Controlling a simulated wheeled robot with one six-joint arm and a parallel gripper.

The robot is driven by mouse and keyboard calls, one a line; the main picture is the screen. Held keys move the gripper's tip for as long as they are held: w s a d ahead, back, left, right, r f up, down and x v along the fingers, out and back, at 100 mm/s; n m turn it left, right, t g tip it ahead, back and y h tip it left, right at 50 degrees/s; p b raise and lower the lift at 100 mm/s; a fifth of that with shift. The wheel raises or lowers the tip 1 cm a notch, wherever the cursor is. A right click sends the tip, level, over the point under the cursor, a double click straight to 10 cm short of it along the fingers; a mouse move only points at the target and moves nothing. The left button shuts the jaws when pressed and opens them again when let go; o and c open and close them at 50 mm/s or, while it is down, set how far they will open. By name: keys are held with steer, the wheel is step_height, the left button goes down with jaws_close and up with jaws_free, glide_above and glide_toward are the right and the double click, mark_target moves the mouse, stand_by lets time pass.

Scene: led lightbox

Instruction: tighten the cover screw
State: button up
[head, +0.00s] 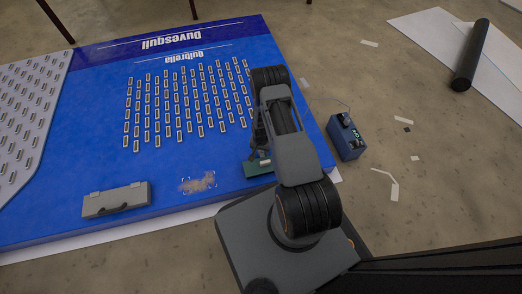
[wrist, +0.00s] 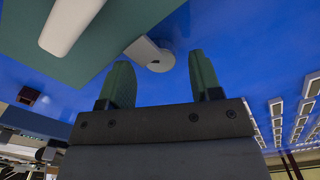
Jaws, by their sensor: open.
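My gripper (wrist: 161,80) is open in the wrist view, its two green fingers apart and empty. A pale round piece that looks like the cover screw (wrist: 160,62) shows beyond the fingertips, in the gap between them. It sits at the end of a light tab beside a teal cover (wrist: 130,16) on the blue panel. A white bar (wrist: 70,22) lies across the teal cover. In the head view the teal cover (head: 256,170) is at the panel's lower right, and my arm hides most of my gripper and the screw.
The blue panel (head: 100,160) carries rows of small LED modules (head: 190,105). A grey box (head: 116,200) stands on its lower edge. A blue device (head: 346,138) sits on the floor to the right, with paper scraps and a black roll (head: 470,55) farther off.

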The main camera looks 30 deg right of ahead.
mark_target(261, 152)
step_height(261, 152, up, 12)
steer(key=p, duration=0.4)
steer(key=shift+r+p, duration=0.15)
steer(key=shift+p, duration=0.15)
step_height(261, 152, down, 14)
steer(key=n+b, duration=0.3)
steer(key=n, duration=0.3)
steer(key=shift+r+b, duration=0.1)
steer(key=shift+b, duration=0.3)
steer(key=c, duration=0.9)
steer(key=shift+c, duration=0.2)
